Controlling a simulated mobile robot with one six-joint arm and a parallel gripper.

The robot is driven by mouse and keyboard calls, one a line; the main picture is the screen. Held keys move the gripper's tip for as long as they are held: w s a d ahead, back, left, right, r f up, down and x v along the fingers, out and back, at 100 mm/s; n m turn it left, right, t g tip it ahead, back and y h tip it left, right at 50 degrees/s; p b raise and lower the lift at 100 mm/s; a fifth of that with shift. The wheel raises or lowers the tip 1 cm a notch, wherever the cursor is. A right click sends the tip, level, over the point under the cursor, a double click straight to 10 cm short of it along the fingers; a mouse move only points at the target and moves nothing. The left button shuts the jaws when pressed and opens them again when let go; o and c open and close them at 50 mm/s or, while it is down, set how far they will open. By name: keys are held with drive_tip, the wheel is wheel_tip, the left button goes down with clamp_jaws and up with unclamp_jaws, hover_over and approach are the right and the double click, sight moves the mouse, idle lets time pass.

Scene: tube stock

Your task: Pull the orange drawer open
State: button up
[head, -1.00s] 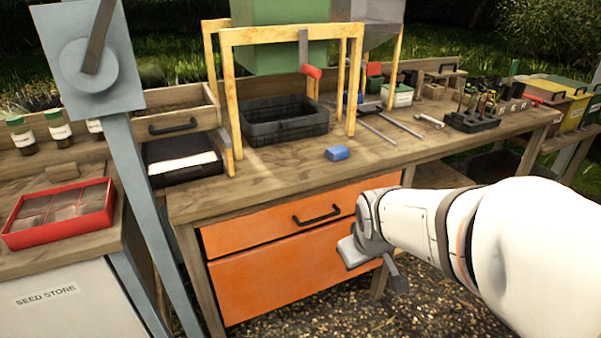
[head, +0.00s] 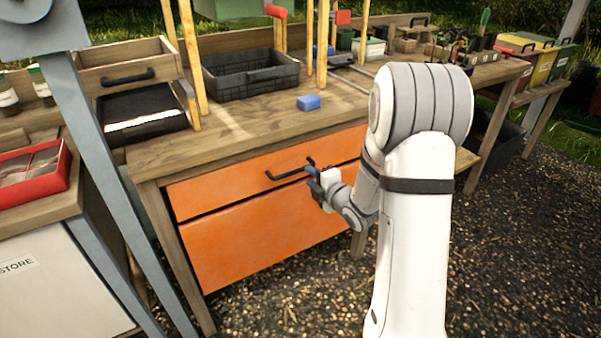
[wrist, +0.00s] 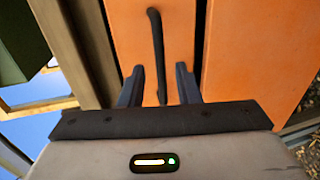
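The orange drawer (head: 225,186) is the upper of two orange fronts under the wooden bench and looks shut. Its black bar handle (head: 283,177) shows on the left part of its length in the head view; my gripper partly covers the right part. My gripper (head: 310,168) is at the drawer front by the handle. In the wrist view the two fingers of my gripper (wrist: 159,85) are apart, and the handle (wrist: 157,45) runs lengthwise between them with a gap on each side. The drawer front (wrist: 125,30) lies behind it.
A larger orange front (head: 265,235) is below the drawer. On the bench top (head: 235,140) are a blue block (head: 309,102), a black crate (head: 250,78) and yellow posts. A grey slanted post (head: 105,180) stands at left. The gravel before the bench is open.

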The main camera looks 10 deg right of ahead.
sight(300, 169)
drive_tip(key=x, duration=0.6)
drive_tip(key=shift+w+a, duration=0.15)
drive_tip(key=shift+w, duration=0.15)
clamp_jaws()
drive_tip(key=shift+a, duration=0.25)
drive_tip(key=shift+d, duration=0.15)
drive_tip(key=shift+s+f, duration=0.1)
